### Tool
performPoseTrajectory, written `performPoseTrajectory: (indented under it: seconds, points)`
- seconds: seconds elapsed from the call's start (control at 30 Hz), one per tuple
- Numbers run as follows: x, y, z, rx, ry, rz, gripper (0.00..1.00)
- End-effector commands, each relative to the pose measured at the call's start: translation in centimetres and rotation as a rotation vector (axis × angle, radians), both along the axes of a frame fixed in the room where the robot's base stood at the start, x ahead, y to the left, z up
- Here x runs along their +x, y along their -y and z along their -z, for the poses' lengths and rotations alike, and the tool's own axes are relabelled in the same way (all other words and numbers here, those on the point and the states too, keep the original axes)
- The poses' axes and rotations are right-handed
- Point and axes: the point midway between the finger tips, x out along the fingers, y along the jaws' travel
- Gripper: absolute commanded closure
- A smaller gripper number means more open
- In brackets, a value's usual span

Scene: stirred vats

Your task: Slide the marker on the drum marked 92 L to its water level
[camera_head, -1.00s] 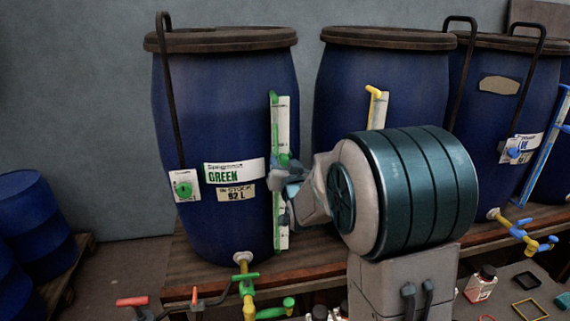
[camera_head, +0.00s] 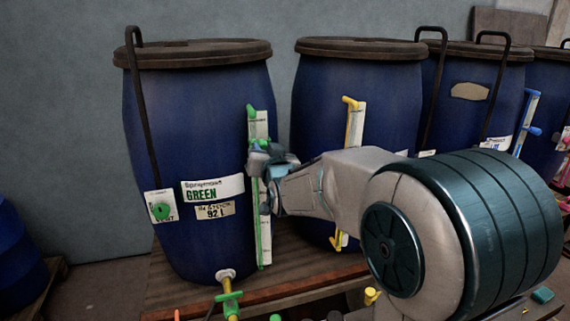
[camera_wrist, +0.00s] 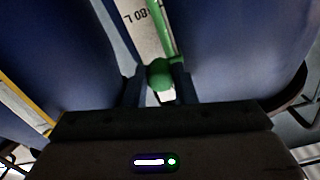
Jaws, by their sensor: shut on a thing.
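The drum marked 92 L (camera_head: 200,100) is blue with a brown lid and a GREEN label, at the left in the head view. Its upright sight gauge (camera_head: 262,235) has a green tube and a white scale on the drum's right side. My gripper (camera_head: 264,178) is at the gauge, in its upper middle part. In the wrist view, my gripper (camera_wrist: 161,80) is shut on the round green marker (camera_wrist: 160,73), beside the scale (camera_wrist: 143,25) that reads "180 L" upside down. In the head view my fingers mostly hide the marker. I cannot make out the water level.
A second blue drum (camera_head: 350,90) with a yellow gauge (camera_head: 354,120) stands close to the right, behind my arm. More drums stand farther right.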

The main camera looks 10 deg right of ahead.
Motion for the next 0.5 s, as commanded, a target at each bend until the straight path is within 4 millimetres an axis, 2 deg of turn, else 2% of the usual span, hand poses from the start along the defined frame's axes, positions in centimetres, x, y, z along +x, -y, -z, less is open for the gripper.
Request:
performPoseTrajectory:
  seconds: [0.1, 0.37, 0.4, 0.47, 0.5]
  points:
    - [-0.14, -0.72, -0.81, 0.002, 0.003, -0.012, 1.00]
    - [-0.16, -0.85, -0.79, 0.002, 0.002, -0.014, 1.00]
    - [-0.16, -0.83, -0.78, 0.002, 0.002, -0.013, 0.70]
    - [-0.15, -0.81, -0.76, 0.002, 0.002, -0.013, 0.54]
    - [-0.15, -0.78, -0.75, 0.002, 0.002, -0.013, 0.54]
